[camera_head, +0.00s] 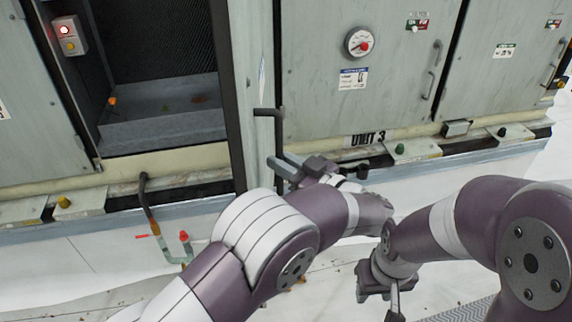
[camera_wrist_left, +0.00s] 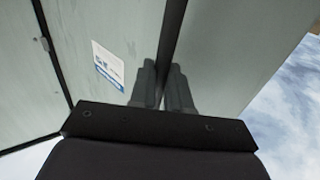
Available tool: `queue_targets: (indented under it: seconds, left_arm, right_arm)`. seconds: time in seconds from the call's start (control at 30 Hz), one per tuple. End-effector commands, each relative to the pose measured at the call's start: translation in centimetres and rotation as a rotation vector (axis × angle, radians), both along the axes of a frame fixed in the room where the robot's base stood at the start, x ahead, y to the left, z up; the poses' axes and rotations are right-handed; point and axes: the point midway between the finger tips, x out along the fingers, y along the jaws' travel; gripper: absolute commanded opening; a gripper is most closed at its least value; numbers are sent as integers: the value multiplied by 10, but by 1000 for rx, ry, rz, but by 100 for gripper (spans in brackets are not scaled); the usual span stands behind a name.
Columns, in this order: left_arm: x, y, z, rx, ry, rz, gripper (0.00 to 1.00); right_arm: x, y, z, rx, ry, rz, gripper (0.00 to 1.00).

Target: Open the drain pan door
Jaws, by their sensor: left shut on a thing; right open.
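The drain pan door (camera_head: 257,60) is a pale grey-green panel, swung out and seen nearly edge-on at the right of an open compartment. Inside the compartment lies a grey drain pan (camera_head: 165,128). A dark bent door handle (camera_head: 277,128) stands at the door's edge. My left gripper (camera_head: 285,170) is at the lower end of the handle and is shut on it; the exact contact is hard to see. In the left wrist view its dark fingers (camera_wrist_left: 163,88) sit close together beside the door panel (camera_wrist_left: 105,30). My right gripper (camera_head: 380,296) is open and low at the front.
A closed cabinet panel with a dial gauge (camera_head: 360,42) stands at the right, above a ledge with a green knob (camera_head: 400,148). A red-lit switch box (camera_head: 68,36) is at upper left. A rusty drain pipe (camera_head: 152,215) stands below the opening. White roof floor lies in front.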

Motion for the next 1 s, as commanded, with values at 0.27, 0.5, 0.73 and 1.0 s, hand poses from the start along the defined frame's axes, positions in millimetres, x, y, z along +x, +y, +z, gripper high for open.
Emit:
queue_targets:
  seconds: [0.27,0.5,0.73,1.0]
  left_arm:
    - [3,0,9,-7,-17,-3,0]
    - [3,0,9,-8,-18,-3,30]
    - [2,0,5,-4,-11,-3,37]
    - [2,0,3,-2,-8,-3,37]
  right_arm:
    - [0,0,1,0,0,0,43]
    - [0,0,1,0,0,0,43]
    - [0,0,1,0,0,0,43]
    - [0,0,0,0,0,0,43]
